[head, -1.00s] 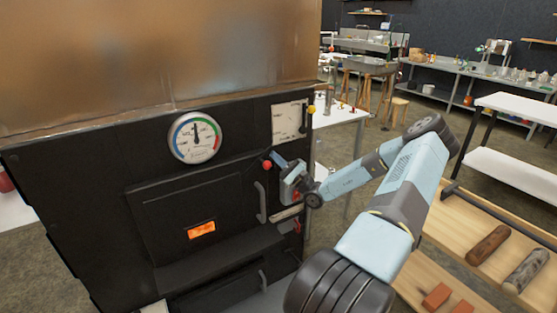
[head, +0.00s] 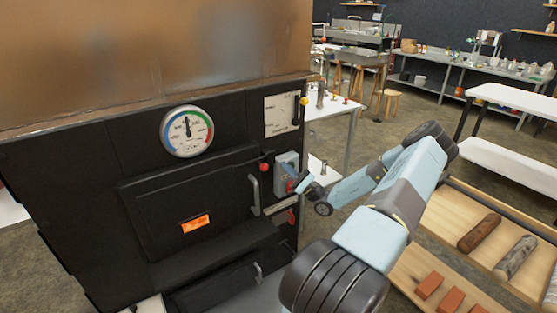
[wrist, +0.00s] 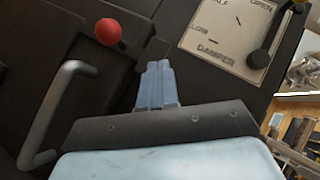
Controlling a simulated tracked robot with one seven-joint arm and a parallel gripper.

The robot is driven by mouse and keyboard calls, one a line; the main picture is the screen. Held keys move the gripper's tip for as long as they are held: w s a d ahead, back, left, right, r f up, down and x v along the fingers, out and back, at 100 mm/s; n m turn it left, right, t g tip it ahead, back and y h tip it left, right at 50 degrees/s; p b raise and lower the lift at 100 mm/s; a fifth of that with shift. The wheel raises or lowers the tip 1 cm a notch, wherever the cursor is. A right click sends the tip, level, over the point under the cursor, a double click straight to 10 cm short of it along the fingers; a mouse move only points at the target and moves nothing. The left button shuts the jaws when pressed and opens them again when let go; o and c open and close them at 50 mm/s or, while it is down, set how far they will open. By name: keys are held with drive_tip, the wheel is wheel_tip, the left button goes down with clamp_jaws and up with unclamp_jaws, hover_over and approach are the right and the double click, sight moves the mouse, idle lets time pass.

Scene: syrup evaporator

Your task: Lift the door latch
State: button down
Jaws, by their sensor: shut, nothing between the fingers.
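The black firebox door (head: 190,205) is closed, with a small glowing orange window. At its right edge is the latch's red ball knob (head: 264,167); it shows large in the wrist view (wrist: 108,32), with a dark bar running right from it. The door's grey handle (head: 254,194) is below the knob; it also shows in the wrist view (wrist: 57,115). My gripper (wrist: 158,66) is shut and empty. Its fingertips lie right of the red knob, near the dark bar's right end; I cannot tell whether they touch. In the head view my gripper (head: 287,160) is turned, its fingers mostly hidden.
A round dial gauge (head: 187,131) is above the door. A lower handle (head: 257,273) is near the base. A wooden rack with logs (head: 479,232) and bricks stands at right.

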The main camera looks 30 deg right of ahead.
drive_tip(key=shift+v, duration=1.7)
drive_tip(key=shift+f, duration=0.1)
drive_tip(key=a+f+m+t+h, duration=0.5)
drive_tip(key=f+m+h, duration=0.5)
drive_tip(key=m, duration=0.5)
drive_tip(key=t+h, duration=0.1)
drive_tip(key=h, duration=0.1)
drive_tip(key=shift+h, duration=0.3)
drive_tip(key=shift+a+f, duration=0.1)
drive_tip(key=s+r+x, duration=0.2)
drive_tip(key=x, duration=1)
drive_tip(key=shift+w+r, duration=0.3)
